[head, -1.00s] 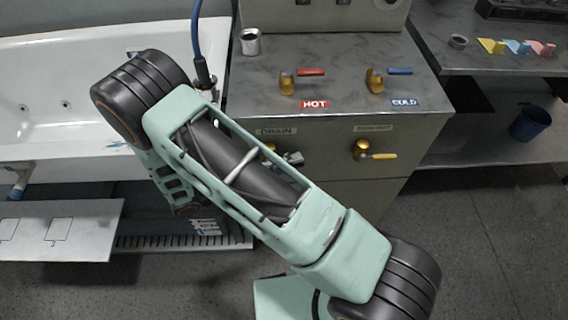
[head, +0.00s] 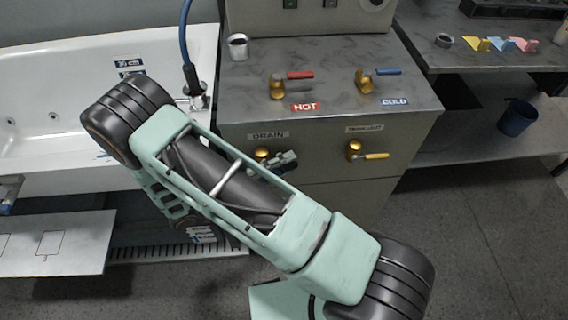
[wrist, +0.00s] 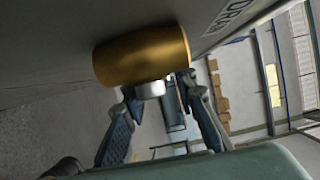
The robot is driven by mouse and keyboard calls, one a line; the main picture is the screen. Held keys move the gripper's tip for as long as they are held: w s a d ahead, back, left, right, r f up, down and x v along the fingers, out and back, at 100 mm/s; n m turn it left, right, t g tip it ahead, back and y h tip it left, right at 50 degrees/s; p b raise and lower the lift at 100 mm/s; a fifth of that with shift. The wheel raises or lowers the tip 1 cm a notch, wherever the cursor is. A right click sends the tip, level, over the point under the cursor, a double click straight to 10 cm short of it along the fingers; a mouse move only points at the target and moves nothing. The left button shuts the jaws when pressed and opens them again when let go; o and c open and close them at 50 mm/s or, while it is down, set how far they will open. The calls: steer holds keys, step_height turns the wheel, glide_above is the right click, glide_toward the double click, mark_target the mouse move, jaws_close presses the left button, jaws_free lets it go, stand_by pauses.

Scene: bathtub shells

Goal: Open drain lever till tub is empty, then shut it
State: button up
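The drain valve's brass body (head: 262,153) is on the cabinet front under the DRAIN label (head: 268,135). In the wrist view the brass body (wrist: 143,55) is close, with a pale stub (wrist: 151,89) below it. I cannot make out the drain lever's handle or its angle. My gripper (wrist: 160,95) has its two fingers apart, one on each side just below the stub; I cannot tell whether they touch anything. In the head view my gripper (head: 284,160) is beside the valve, partly hidden by my arm. The white tub (head: 60,75) is at left; its water level is unclear.
A yellow-handled valve (head: 368,154) sits right of the drain valve. A blue hose (head: 186,40) hangs by the tub. The floor at right is mostly clear.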

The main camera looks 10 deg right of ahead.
steer(key=shift+o, duration=0.3)
steer(key=shift+a, duration=0.1)
steer(key=v, duration=1.2)
